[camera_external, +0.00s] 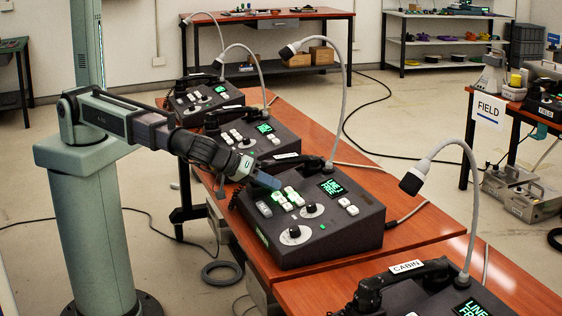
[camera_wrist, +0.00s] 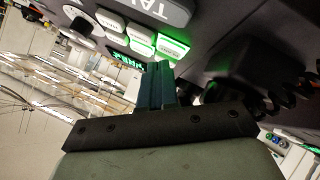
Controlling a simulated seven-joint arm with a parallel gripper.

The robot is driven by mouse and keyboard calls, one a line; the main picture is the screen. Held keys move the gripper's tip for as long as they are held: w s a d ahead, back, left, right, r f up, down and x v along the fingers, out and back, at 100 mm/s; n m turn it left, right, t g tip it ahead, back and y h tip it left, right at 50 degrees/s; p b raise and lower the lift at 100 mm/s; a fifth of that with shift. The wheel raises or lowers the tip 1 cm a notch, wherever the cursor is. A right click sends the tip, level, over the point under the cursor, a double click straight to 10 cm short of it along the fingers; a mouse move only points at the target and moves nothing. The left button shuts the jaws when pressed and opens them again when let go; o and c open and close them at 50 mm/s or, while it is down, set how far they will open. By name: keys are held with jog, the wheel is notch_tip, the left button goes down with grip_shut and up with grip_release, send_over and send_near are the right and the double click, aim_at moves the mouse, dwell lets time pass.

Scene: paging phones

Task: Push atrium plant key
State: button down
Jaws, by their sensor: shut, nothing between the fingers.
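Several small white keys (camera_external: 290,196) sit on the sloped top of a dark phone console (camera_external: 340,230) in the external view, with green light among them. My gripper (camera_external: 277,184) is shut and empty, its blue-grey fingertips just over the upper left keys. In the wrist view the shut fingers (camera_wrist: 157,72) reach up to the key block. One key (camera_wrist: 172,48) just beyond the fingertips is rimmed in bright green. Other white keys (camera_wrist: 112,20) lie left of it. The key lettering is too small to read, so I cannot tell which is atrium plant. Contact is unclear.
A black handset (camera_external: 300,162) and a green-lit screen (camera_external: 333,187) are on the same console. A gooseneck microphone (camera_external: 345,90) rises behind it. A console with a CABIN label (camera_external: 407,267) stands in front, and others stand behind along the red-brown table (camera_external: 440,240).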

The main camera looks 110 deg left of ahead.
aim_at(265, 202)
notch_tip(265, 202, up, 6)
jog(key=s+d, duration=0.1)
dwell(0.8)
